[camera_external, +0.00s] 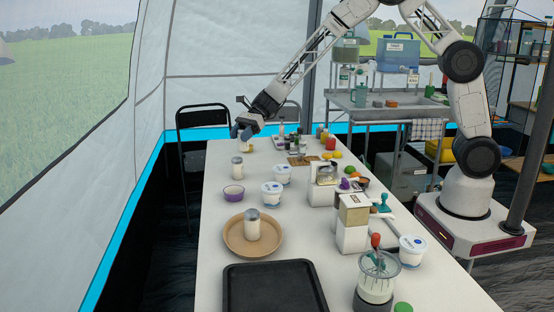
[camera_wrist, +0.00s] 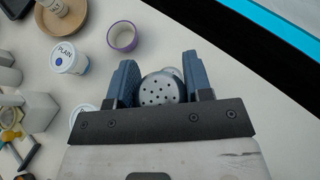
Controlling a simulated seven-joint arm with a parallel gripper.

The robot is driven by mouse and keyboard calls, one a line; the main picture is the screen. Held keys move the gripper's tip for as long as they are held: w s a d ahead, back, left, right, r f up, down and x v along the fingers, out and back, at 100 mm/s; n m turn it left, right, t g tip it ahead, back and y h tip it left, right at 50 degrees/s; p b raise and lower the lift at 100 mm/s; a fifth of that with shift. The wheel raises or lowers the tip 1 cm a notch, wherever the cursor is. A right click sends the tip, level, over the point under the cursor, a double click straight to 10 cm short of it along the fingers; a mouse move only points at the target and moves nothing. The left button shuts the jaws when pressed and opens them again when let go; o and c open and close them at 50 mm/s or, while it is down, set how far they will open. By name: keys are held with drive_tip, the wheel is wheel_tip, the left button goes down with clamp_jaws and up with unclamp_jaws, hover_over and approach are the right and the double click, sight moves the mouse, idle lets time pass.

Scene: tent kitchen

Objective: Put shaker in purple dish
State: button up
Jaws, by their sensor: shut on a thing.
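My gripper (camera_external: 243,132) is at the far end of the table, its two blue fingers closed around a shaker with a perforated metal lid (camera_wrist: 160,88). In the external view the held shaker (camera_external: 246,148) shows only partly beneath the fingers. The purple dish (camera_external: 233,194) stands on the table nearer the external camera, apart from my gripper. It also shows in the wrist view (camera_wrist: 122,37), with its open top visible and seemingly empty. Another shaker (camera_external: 237,168) stands upright between the dish and my gripper. A larger shaker (camera_external: 252,230) stands in a round brown tray (camera_external: 237,247).
Two white tubs (camera_external: 272,194) (camera_external: 282,174) stand right of the dish. A black tray (camera_external: 274,290) lies at the near end. A box-like dispenser (camera_external: 352,230) and a blender (camera_external: 375,285) stand along the right. The table's left edge beside the dish is clear.

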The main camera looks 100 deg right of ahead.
drive_tip(key=w+a+n, duration=0.1)
drive_tip(key=w+a, duration=0.1)
drive_tip(key=a, duration=0.7)
drive_tip(key=w+a+n+g+y, duration=0.1)
drive_tip(key=w+a, duration=0.1)
drive_tip(key=a, duration=0.7)
drive_tip(key=shift+w+a+r+g, duration=0.2)
drive_tip(key=shift+w+a+g, duration=0.1)
wheel_tip(320, 180, down, 6)
drive_tip(key=shift+f, duration=0.15)
drive_tip(key=shift+f, duration=1.85)
drive_tip(key=shift+f, duration=0.1)
drive_tip(key=o, duration=1)
drive_tip(key=shift+c, duration=0.2)
